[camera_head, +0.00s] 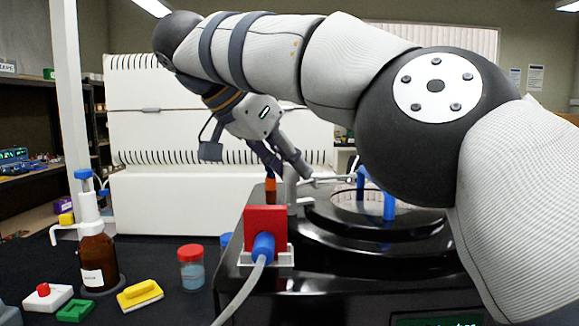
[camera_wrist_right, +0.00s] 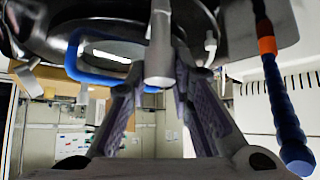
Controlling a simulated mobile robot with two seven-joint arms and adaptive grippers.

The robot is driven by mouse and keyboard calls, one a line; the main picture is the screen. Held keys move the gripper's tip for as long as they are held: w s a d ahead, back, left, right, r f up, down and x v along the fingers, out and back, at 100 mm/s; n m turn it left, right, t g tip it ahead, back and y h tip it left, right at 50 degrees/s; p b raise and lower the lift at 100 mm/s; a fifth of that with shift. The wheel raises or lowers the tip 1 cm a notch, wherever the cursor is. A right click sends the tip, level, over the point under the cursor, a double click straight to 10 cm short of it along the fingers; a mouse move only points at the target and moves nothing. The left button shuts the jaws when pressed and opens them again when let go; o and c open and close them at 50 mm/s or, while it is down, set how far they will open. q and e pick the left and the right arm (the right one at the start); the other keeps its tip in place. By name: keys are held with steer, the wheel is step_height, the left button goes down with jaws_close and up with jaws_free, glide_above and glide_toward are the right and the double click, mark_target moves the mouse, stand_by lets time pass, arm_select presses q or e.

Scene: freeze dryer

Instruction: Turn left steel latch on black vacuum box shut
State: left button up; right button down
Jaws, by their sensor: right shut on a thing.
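The black vacuum box (camera_head: 320,295) stands at the front, with a round black lid that has a clear window and blue handles. My right gripper (camera_head: 293,170) reaches down from behind to the box's left side. It is shut on the left steel latch (camera_head: 292,192), an upright grey post beside the lid. In the right wrist view the latch (camera_wrist_right: 159,50) is a steel cylinder between the two fingers of the right gripper (camera_wrist_right: 160,72). The fingers hide part of it, and its exact turn cannot be told. My left gripper is not in view.
A red block (camera_head: 265,222) with a blue plug and grey cable sits on the box's front left. A blue hose (camera_wrist_right: 285,120) runs close beside the gripper. A brown bottle (camera_head: 97,260), a red-capped jar (camera_head: 191,268) and a yellow block (camera_head: 140,294) stand on the dark bench.

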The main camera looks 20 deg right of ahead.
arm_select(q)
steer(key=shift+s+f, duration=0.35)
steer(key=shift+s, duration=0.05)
arm_select(e)
steer(key=shift+m+g, duration=0.3)
steer(key=shift+m, duration=0.2)
steer(key=c, duration=1.4)
jaws_free()
